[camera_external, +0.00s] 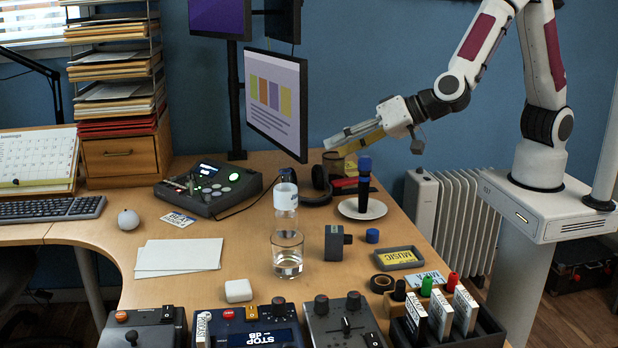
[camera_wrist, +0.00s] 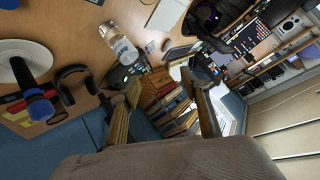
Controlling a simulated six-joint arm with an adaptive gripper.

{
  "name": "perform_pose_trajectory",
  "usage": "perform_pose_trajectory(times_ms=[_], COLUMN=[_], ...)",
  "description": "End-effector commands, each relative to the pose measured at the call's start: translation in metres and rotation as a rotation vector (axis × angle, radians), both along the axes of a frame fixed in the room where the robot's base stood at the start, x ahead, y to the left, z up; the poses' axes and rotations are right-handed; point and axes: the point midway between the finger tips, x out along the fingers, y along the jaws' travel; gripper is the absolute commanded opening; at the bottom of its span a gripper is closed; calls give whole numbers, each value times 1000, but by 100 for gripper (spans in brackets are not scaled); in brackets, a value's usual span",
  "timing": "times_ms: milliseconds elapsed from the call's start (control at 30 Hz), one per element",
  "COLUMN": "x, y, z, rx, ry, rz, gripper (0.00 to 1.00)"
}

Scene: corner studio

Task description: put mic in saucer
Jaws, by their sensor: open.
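The mic (camera_external: 364,187), dark with a blue top, stands upright on the white saucer (camera_external: 347,209) near the table's right edge. In the wrist view the mic (camera_wrist: 30,88) rises from the saucer (camera_wrist: 14,48) at the left edge, and its blue head is nearest the camera. My gripper (camera_external: 336,140) is above and behind the mic, apart from it, pointing left. In the wrist view my gripper (camera_wrist: 160,84) has its two fingers spread, with nothing held between them; the mic is well left of them.
Headphones (camera_external: 320,186) lie just left of the saucer. A monitor (camera_external: 276,100) stands close left of my gripper. A clear bottle (camera_external: 285,198) and a glass (camera_external: 287,255) stand mid-table. A grey box (camera_external: 334,243) and blue cap (camera_external: 372,236) are in front of the saucer.

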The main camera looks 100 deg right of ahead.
Motion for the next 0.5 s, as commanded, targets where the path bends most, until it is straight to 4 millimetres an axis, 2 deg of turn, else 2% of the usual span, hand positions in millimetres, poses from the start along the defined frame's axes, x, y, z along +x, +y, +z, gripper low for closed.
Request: perform_pose_trajectory(times_ms=[33, 267, 500], x=[-1, -16, -49], y=[4, 29, 48], z=[12, 50, 83], rx=[16, 66, 75], ry=[-6, 2, 36], rz=[35, 221, 401], gripper=[46, 46, 46])
